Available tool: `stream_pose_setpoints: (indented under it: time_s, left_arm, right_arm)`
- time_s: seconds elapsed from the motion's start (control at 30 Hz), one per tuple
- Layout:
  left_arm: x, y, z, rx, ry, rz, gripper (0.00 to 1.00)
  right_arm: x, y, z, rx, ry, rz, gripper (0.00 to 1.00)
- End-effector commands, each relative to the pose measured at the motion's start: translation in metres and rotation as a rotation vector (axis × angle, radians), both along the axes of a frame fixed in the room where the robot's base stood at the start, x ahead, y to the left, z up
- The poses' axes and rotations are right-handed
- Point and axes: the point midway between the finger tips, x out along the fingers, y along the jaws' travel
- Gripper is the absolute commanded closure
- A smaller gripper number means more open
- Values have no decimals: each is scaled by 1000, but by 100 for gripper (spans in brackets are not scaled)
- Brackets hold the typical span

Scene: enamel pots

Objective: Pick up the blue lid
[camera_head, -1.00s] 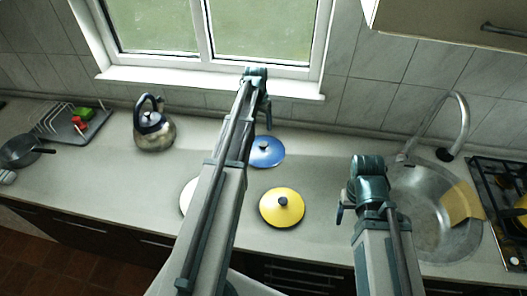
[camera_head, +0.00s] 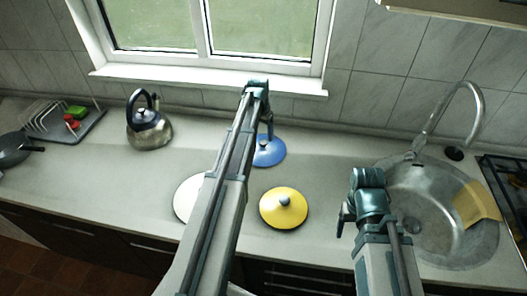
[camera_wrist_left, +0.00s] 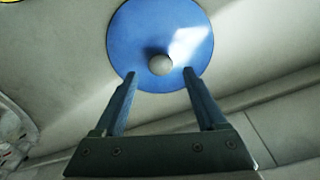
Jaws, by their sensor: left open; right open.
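The blue lid (camera_head: 274,155) lies on the counter below the window, with a small round knob on top. My left gripper (camera_head: 267,134) is above the lid in the head view and partly covers it. The fingers do not hold the knob. My right gripper (camera_head: 342,216) is over the counter left of the sink; its fingers are small in view.
A yellow lid (camera_head: 277,212) lies in front of the blue one. A white lid (camera_head: 186,200) is partly hidden behind my left arm. A kettle (camera_head: 150,133) and a dish rack (camera_head: 50,122) stand to the left. A sink (camera_head: 420,215) is at the right.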

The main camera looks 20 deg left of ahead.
Motion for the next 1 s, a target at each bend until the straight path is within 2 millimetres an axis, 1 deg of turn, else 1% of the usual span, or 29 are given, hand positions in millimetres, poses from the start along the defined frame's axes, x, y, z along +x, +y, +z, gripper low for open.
stream_pose_setpoints:
  time_s: [0.03, 0.33, 0.43, 0.67, 0.7, 0.87, 1.0]
  left_arm:
    - [1, 0, -8, 0, 0, 0, 27]
    - [5, 0, -45, 0, 0, 0, 27]
    - [5, 0, -48, 0, 0, 0, 27]
    - [5, 0, -46, 0, 0, 0, 27]
    - [5, 0, -46, 0, 0, 0, 34]
    - [5, 0, -46, 0, 0, 0, 63]
    - [5, 0, -46, 0, 0, 0, 88]
  right_arm:
    - [0, 0, -8, 0, 0, 0, 27]
    - [0, 0, -45, 0, 0, 0, 27]
    - [0, 0, -48, 0, 0, 0, 27]
    - [0, 0, -46, 0, 0, 0, 27]
    - [0, 0, -46, 0, 0, 0, 27]
    - [0, 0, -46, 0, 0, 0, 27]
    - [0, 0, -46, 0, 0, 0, 27]
